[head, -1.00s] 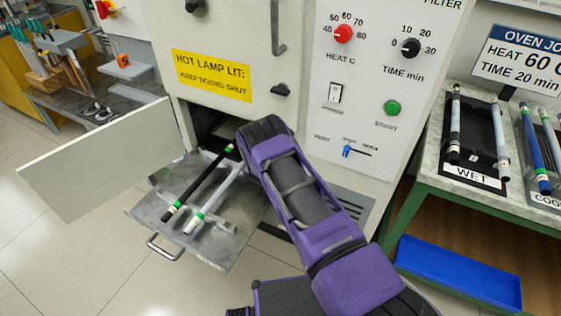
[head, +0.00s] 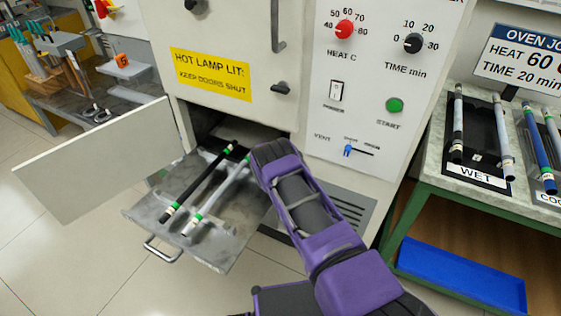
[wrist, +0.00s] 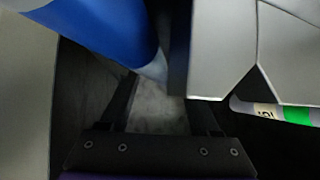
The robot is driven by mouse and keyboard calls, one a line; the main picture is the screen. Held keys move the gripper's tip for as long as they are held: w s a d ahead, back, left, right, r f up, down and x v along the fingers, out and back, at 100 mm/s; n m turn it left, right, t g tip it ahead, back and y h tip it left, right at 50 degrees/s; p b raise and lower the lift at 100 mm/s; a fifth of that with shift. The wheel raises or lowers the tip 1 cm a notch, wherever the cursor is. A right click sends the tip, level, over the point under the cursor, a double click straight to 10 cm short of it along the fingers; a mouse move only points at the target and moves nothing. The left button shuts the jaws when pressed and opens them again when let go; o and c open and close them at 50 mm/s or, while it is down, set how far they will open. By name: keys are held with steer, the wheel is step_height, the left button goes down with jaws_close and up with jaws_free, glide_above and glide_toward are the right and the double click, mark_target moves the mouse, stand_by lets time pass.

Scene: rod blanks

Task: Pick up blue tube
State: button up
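A blue tube (wrist: 105,30) shows large and close at the upper left of the wrist view. It narrows towards the space between the fingers, and its far end is partly hidden. My gripper (wrist: 158,95) shows at the bottom of the wrist view, with its two dark fingers apart and a pale surface visible between them. I see no clear grip on the tube. In the head view my purple arm (head: 310,215) reaches to the right side of the open drawer (head: 215,250) and hides the gripper. Another blue tube (head: 537,150) lies in the tray at the right.
A black tube (head: 198,185) and a grey tube (head: 215,198) lie in the drawer. A tube with a green band (wrist: 290,113) and a grey faceted surface (wrist: 225,45) crowd the wrist view's right. An open white door (head: 95,160) stands left of the drawer.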

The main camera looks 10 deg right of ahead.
jaws_close()
